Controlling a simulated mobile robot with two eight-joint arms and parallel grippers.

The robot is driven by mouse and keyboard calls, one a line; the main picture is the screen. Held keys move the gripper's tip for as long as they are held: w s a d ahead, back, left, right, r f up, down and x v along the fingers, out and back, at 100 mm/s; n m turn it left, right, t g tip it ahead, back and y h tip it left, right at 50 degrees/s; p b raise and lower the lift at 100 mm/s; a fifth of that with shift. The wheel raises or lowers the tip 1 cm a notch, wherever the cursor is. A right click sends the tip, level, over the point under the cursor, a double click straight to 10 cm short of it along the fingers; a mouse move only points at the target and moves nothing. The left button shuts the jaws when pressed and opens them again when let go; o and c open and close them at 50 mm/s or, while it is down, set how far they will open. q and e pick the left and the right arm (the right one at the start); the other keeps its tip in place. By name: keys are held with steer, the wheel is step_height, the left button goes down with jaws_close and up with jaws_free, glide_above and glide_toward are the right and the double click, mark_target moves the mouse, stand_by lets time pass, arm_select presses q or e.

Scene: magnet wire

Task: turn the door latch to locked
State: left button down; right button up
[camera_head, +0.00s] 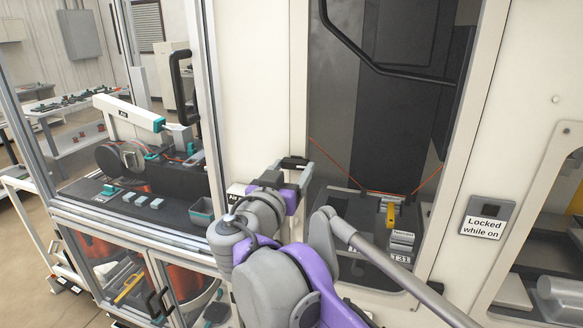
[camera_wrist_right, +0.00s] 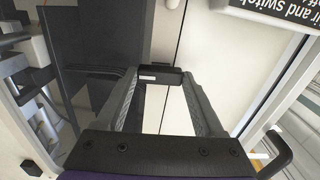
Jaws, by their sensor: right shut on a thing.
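The door latch (camera_wrist_right: 160,76) is a small black bar with a white label, on the cream panel in the right wrist view. A thin dark seam runs through the panel there. In the head view the latch (camera_head: 293,161) shows as a dark piece on the cream post between the left glass cabinet and the dark window. My right gripper (camera_head: 290,172) reaches up to it. In the right wrist view the two grey fingers of my right gripper (camera_wrist_right: 160,72) close on the latch at its ends. The latch's mount is hidden. My left gripper is not in view.
A glazed cabinet door with a black handle (camera_head: 184,88) stands left of the latch. A dark window (camera_head: 400,130) is to its right. A sign reading "Locked while on" (camera_head: 485,222) is further right. Black curved handle (camera_wrist_right: 275,150) shows lower right in the wrist view.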

steer(key=n+p, duration=0.3)
steer(key=shift+r+n, duration=0.2)
steer(key=shift+n, duration=0.1)
steer(key=n+p, duration=0.3)
steer(key=n, duration=0.1)
steer(key=shift+n, duration=0.3)
steer(key=n+p, duration=0.2)
steer(key=n, duration=0.2)
steer(key=shift+n+p, duration=0.3)
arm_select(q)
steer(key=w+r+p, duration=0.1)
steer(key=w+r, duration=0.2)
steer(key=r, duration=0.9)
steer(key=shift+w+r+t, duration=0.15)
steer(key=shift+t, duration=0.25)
arm_select(e)
steer(key=shift+f+n, duration=0.15)
steer(key=shift+n, duration=2.15)
steer(key=o, duration=1.4)
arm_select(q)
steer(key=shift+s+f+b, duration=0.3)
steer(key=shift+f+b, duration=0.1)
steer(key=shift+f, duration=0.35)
arm_select(e)
steer(key=v, duration=1)
steer(key=shift+s+a, duration=0.1)
steer(key=shift+s, duration=0.3)
